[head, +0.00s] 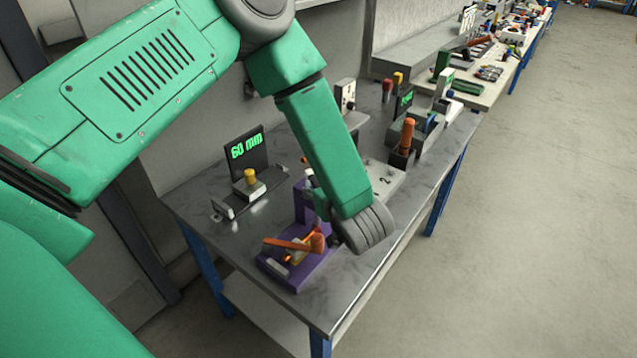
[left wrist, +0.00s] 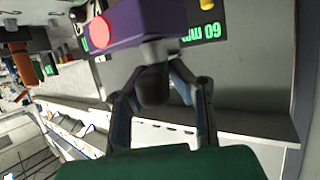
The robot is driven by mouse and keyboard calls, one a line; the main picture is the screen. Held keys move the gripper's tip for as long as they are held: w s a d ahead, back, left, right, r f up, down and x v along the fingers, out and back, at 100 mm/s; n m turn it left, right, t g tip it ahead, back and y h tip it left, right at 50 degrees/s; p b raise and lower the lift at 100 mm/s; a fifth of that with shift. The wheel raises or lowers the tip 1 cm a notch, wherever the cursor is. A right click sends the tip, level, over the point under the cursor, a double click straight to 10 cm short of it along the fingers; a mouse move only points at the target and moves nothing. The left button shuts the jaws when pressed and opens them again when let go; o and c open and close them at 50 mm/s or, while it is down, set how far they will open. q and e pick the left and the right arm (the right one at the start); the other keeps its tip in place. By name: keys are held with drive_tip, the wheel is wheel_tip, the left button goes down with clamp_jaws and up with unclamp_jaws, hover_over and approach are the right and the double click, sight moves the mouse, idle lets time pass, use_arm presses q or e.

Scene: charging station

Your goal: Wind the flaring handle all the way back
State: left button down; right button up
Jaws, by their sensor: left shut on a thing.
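A purple fixture (head: 300,268) stands at the near part of the bench, with an orange lever (head: 286,244) across its front. In the head view my left forearm and wrist reach down just right of it and hide part of it, along with most of my gripper. In the left wrist view my left gripper (left wrist: 157,76) is shut on a dark round knob (left wrist: 153,90). The knob sits below a grey collar (left wrist: 157,51) under the purple fixture (left wrist: 172,18), which has a red-orange round end (left wrist: 99,32). I cannot tell how far the handle is wound. My right gripper is not in view.
A display reading 60 mm (head: 247,148) with a yellow button (head: 250,176) stands behind left of the fixture. Further along the metal bench (head: 225,228) are an orange-handled device (head: 406,138) and other fixtures. The bench's near right corner is bare. Open floor (head: 545,210) lies to the right.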

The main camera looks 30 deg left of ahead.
use_arm(q)
drive_tip(key=shift+w+r, duration=0.3)
drive_tip(key=shift+r, duration=0.05)
drive_tip(key=c, duration=1.7)
unclamp_jaws()
drive_tip(key=shift+o, duration=1.1)
drive_tip(key=shift+s+f, duration=0.1)
drive_tip(key=shift+f, duration=0.1)
drive_tip(key=v, duration=1.2)
drive_tip(key=shift+f, duration=0.15)
